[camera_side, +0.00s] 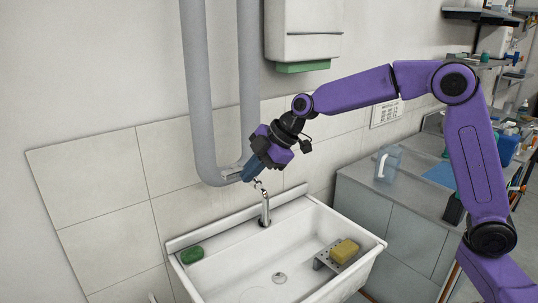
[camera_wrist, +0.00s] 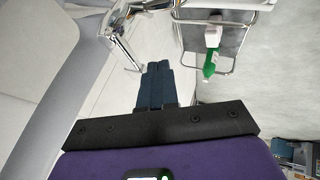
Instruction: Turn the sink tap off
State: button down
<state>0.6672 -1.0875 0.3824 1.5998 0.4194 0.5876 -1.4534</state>
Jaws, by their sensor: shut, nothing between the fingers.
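The metal tap (camera_side: 265,208) stands at the back rim of the white sink (camera_side: 225,275). Its top end lies just below and right of my gripper (camera_side: 247,172) in the side view. My gripper is shut and empty, its blue fingers pointing down and left. In the wrist view the closed fingers (camera_wrist: 157,72) point up the picture, and the chrome tap (camera_wrist: 120,38) is to their upper left, with a thin part ending close to the fingertips. I cannot tell whether they touch. No water stream is clearly visible.
A grey pipe (camera_side: 200,90) runs behind my gripper. A dispenser (camera_side: 303,30) hangs above. A jug (camera_side: 388,163) stands on the counter (camera_side: 410,180).

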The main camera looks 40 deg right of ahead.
jog(key=s+d+r, duration=0.4)
jog(key=s+r, duration=0.4)
jog(key=s+a+f+m+g+h, duration=0.1)
jog(key=s+f+g, duration=0.1)
jog(key=s+f, duration=0.35)
jog(key=s+a+f+m+g, duration=0.1)
jog(key=s+f, duration=0.1)
jog(key=s, duration=0.7)
jog(key=s+d+f+m+g+h, duration=0.1)
jog(key=s+d+f+h, duration=0.1)
jog(key=s, duration=0.6)
jog(key=s+d+f+m+g+h, duration=0.1)
jog(key=s+d+f+m+h, duration=0.1)
jog(key=s+d+f, duration=0.3)
jog(key=s+d, duration=0.2)
jog(key=shift+s+f+m, duration=0.15)
jog(key=shift+s+m, duration=0.15)
jog(key=shift+s, duration=0.05)
